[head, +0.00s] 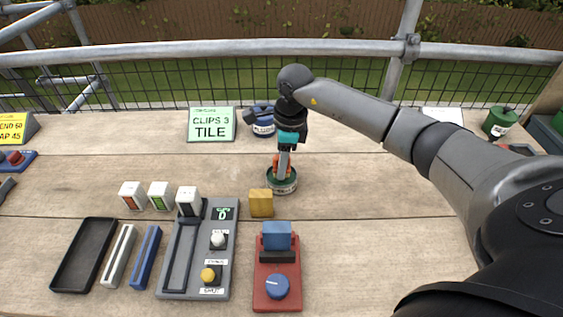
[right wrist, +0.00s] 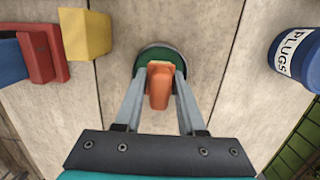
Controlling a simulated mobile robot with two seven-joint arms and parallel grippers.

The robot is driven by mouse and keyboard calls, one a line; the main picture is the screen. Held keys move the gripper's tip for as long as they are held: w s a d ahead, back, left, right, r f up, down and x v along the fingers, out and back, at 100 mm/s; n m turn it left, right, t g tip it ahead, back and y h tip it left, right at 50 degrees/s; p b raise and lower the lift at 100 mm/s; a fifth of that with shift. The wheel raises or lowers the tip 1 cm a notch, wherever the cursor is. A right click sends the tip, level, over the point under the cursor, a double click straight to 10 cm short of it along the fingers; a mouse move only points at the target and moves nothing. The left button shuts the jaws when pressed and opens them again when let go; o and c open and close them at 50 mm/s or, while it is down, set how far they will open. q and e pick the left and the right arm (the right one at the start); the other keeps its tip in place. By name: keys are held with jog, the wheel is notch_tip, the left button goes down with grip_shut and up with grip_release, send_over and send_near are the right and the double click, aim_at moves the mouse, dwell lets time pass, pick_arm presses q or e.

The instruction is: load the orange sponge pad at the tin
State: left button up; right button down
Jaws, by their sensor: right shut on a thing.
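The orange sponge pad (right wrist: 159,88) is between the fingertips of my right gripper (right wrist: 160,80), which is shut on it. In the head view the right gripper (head: 284,158) points down over the round green tin (head: 282,187), with a bit of orange at its fingers. The tin (right wrist: 148,56) stands on the boards, and the pad's far end is over or inside it. I cannot tell whether the pad touches the tin's contents. My left gripper is not in view.
A yellow block (head: 261,203) stands just in front of the tin. A red device with a blue block (head: 277,242) and a grey control box (head: 198,250) are nearer. A blue plugs tub (head: 263,127) and a green sign (head: 211,124) stand behind. Boards left of the tin are clear.

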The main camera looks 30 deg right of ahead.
jog(key=shift+f+b, duration=0.45)
jog(key=shift+f, duration=0.15)
dwell(1.6)
jog(key=shift+r+p, duration=2.65)
jog(key=shift+r, duration=0.95)
